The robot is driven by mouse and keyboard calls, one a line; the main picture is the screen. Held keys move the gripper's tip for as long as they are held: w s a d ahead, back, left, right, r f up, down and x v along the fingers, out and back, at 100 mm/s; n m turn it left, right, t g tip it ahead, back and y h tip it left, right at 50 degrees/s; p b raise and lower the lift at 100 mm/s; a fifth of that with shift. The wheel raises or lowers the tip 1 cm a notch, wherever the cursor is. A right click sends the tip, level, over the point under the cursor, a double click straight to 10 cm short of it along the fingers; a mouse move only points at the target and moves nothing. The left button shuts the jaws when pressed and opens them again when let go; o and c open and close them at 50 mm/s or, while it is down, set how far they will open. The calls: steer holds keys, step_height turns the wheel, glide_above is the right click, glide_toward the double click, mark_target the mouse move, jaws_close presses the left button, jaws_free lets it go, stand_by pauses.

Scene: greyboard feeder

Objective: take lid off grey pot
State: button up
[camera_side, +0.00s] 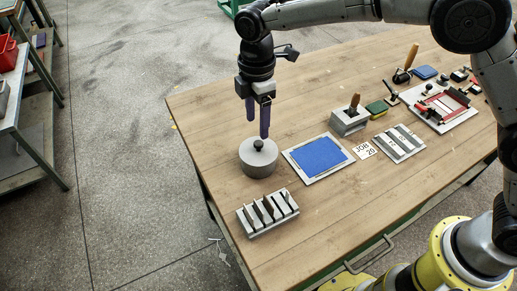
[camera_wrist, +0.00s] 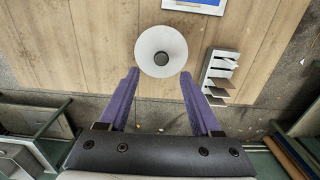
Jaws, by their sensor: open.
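The grey pot (camera_side: 259,165) stands upright on the wooden table near its left edge. Its lid (camera_side: 259,152) is on top, with a dark round knob (camera_side: 258,144) at the centre. In the wrist view the lid (camera_wrist: 148,40) shows from above as a pale disc with the dark knob (camera_wrist: 161,58) in it. My gripper (camera_side: 257,119) is above the pot with its purple fingers pointing down. In the wrist view the fingers of my gripper (camera_wrist: 159,72) are spread apart with nothing between them, and the pot lies beyond their tips.
A slotted grey rack (camera_side: 267,212) stands in front of the pot. A blue pad on a white board (camera_side: 291,154) lies to its right, beside a "JOB 20" card (camera_side: 364,150). A grey block with a wooden handle (camera_side: 349,122) stands farther back. The table left of the pot is clear.

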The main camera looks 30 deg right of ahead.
mark_target(258, 143)
steer(key=shift+s+d+f, duration=0.1)
steer(key=shift+f, duration=3)
jaws_close()
